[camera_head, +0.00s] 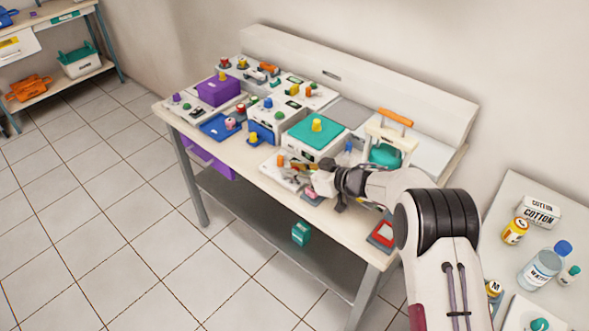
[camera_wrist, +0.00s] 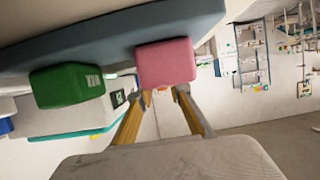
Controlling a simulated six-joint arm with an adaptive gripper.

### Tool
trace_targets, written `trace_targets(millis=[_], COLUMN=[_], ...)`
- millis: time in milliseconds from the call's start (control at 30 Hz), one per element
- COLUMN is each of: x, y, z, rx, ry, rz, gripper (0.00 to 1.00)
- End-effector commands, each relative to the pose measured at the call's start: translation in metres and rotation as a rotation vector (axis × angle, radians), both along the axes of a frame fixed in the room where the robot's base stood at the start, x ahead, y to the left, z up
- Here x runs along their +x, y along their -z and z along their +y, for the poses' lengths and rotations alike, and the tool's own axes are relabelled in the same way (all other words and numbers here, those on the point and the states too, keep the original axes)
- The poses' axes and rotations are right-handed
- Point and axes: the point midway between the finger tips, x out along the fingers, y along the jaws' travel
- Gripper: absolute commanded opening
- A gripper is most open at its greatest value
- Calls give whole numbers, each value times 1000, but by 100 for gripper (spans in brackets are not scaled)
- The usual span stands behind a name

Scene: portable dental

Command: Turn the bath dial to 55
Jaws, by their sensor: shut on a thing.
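My gripper (camera_head: 303,176) is low over the front edge of the bench, in front of a white box with a teal top and a yellow knob (camera_head: 317,125). In the wrist view, its two yellowish fingers (camera_wrist: 163,95) reach the near side of a pink block (camera_wrist: 166,63) and seem shut on it. The pink block also shows just below the gripper in the head view (camera_head: 312,193). A green block (camera_wrist: 66,86) with a small pale label is left of it in the wrist view. I cannot tell which part is the bath dial, nor read a setting.
A white-framed item with an orange handle (camera_head: 395,117) stands right of the teal-topped box. A red-and-grey item (camera_head: 382,234) lies at the front right edge. A blue tray (camera_head: 218,128) and purple box (camera_head: 219,90) are left. A teal box (camera_head: 301,233) is on the lower shelf.

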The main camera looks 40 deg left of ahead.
Motion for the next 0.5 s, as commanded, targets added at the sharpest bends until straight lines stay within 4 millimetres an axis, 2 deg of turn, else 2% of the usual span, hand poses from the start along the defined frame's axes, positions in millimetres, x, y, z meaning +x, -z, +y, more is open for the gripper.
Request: trace_targets(millis=[500], x=[0], y=[1], z=[0], rx=[0], ry=[-34], rz=[1], gripper=[0])
